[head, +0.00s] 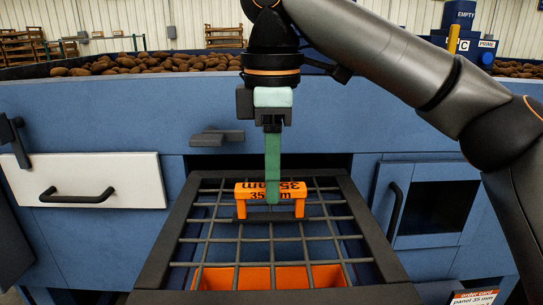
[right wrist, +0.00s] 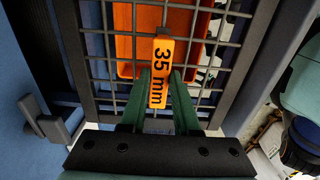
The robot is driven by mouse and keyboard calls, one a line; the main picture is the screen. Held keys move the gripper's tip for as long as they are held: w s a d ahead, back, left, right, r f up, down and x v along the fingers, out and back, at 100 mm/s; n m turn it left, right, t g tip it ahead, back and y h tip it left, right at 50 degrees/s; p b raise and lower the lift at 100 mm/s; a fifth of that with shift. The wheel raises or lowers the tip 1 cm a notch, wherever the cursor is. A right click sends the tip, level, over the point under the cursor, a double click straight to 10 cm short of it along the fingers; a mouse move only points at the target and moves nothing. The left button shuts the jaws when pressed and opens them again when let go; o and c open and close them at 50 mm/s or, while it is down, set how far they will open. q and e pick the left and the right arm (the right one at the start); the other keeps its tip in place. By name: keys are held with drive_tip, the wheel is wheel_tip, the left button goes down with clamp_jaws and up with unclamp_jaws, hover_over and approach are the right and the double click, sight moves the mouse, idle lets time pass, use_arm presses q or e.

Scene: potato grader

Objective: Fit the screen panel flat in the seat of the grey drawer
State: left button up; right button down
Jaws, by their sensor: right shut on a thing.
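The screen panel (head: 240,239) is a dark wire grid with an orange bridge-shaped handle (head: 253,194) marked 35 mm. It lies over the dark grey frame of the pulled-out drawer (head: 167,245) at the centre of the head view. My right gripper (head: 272,198) points down from above, its green fingers shut on the handle. In the right wrist view the fingers (right wrist: 161,85) stand on both sides of the handle. The grid looks about level within the frame, but I cannot tell whether it rests in the seat or hovers just above. My left gripper is out of view.
An orange bin (head: 268,277) shows below the grid. A closed cream drawer (head: 110,180) with a black handle is at left, a blue door (head: 392,200) with a dark handle at right. A dark latch (head: 217,138) sits above the drawer opening. Potatoes (head: 150,63) lie behind.

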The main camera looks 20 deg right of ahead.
sight(272, 216)
drive_tip(key=shift+f, duration=3.3)
drive_tip(key=shift+f, duration=0.45)
drive_tip(key=c, duration=0.6)
unclamp_jaws()
drive_tip(key=shift+f, duration=0.1)
drive_tip(key=shift+o, duration=0.2)
drive_tip(key=shift+s+f, duration=0.1)
drive_tip(key=shift+f, duration=0.05)
wheel_tip(272, 216, up, 13)
drive_tip(key=shift+f, duration=0.15)
